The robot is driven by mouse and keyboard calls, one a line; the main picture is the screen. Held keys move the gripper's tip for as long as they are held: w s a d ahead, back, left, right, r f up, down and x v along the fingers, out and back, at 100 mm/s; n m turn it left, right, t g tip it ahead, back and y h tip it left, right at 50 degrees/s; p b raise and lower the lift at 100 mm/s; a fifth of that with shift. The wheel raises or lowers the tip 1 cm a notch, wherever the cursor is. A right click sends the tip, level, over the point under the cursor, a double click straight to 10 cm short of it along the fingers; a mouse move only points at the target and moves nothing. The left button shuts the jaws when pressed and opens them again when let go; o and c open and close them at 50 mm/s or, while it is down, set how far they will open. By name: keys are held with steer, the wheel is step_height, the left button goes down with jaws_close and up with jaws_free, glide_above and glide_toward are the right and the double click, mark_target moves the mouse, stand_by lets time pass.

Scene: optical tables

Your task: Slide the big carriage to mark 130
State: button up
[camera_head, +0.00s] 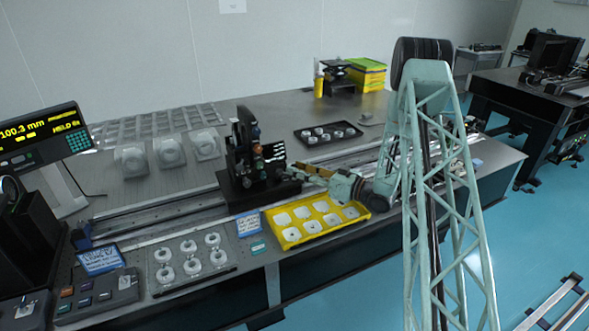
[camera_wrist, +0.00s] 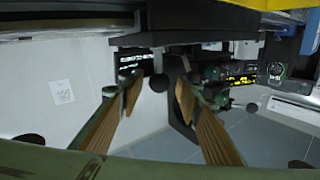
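The big carriage (camera_head: 258,180) is a dark block on the long rail, carrying a tall black stage with optical parts. A readout screen (camera_head: 38,130) at the left shows 100.3 mm in yellow. My gripper (camera_head: 306,171) reaches in from the right at the carriage's right side; I cannot tell whether it touches. In the wrist view its two tan-padded fingers (camera_wrist: 157,88) stand apart, with nothing clearly held between them. Dark parts (camera_wrist: 178,95) show beyond the fingertips there, and I cannot tell exactly which parts they are.
The rail (camera_head: 160,217) runs along the table on both sides of the carriage. A yellow tray (camera_head: 273,238) with pale square parts lies in front, below my wrist. A black tray (camera_head: 303,143) sits behind. Round mounts (camera_head: 190,268) and a blue label (camera_head: 249,223) are at the front.

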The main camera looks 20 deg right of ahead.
steer(key=v, duration=1)
steer(key=shift+d, duration=0.15)
stand_by(0.4)
